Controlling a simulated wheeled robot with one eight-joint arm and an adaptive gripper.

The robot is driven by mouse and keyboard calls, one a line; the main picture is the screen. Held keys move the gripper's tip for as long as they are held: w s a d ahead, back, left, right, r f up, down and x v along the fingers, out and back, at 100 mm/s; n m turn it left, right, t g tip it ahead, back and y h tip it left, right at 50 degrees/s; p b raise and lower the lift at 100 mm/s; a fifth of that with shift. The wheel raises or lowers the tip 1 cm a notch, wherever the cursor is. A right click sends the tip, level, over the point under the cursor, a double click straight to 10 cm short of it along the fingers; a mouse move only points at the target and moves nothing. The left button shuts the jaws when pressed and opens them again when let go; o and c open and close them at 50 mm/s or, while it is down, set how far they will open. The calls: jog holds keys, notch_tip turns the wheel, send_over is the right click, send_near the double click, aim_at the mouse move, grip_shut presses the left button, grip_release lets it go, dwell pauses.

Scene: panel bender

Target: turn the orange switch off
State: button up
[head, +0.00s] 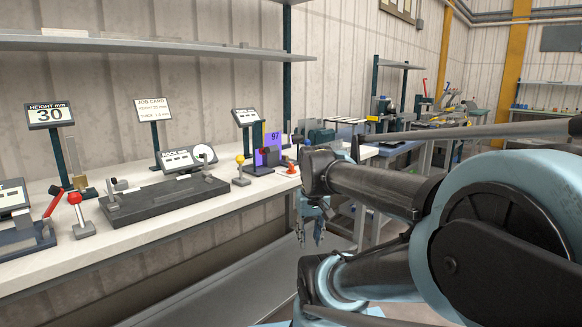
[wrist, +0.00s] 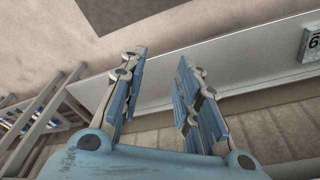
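A small orange item (head: 291,169), which looks like the orange switch, sits near the right end of the white workbench (head: 215,204) in the head view. It is too small to tell its position. My gripper (head: 311,238) hangs in front of the bench's right end, below the level of its top, apart from the orange item. In the wrist view my gripper (wrist: 162,58) has its two blue fingers spread with nothing between them. The orange item does not show in the wrist view.
Red-handled levers (head: 74,198) are at left. Small signs stand along the back. A shelf (head: 150,46) runs above. The floor before the bench looks clear.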

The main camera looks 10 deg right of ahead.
jog(key=w+r+g, duration=0.1)
jog(key=w+r, duration=1.4)
jog(key=r, duration=0.3)
notch_tip(320, 180, up, 12)
jog(key=g, duration=0.1)
send_over(291, 164)
jog(key=shift+n, duration=0.4)
notch_tip(291, 164, down, 17)
jog(key=shift+w+d+r, duration=0.1)
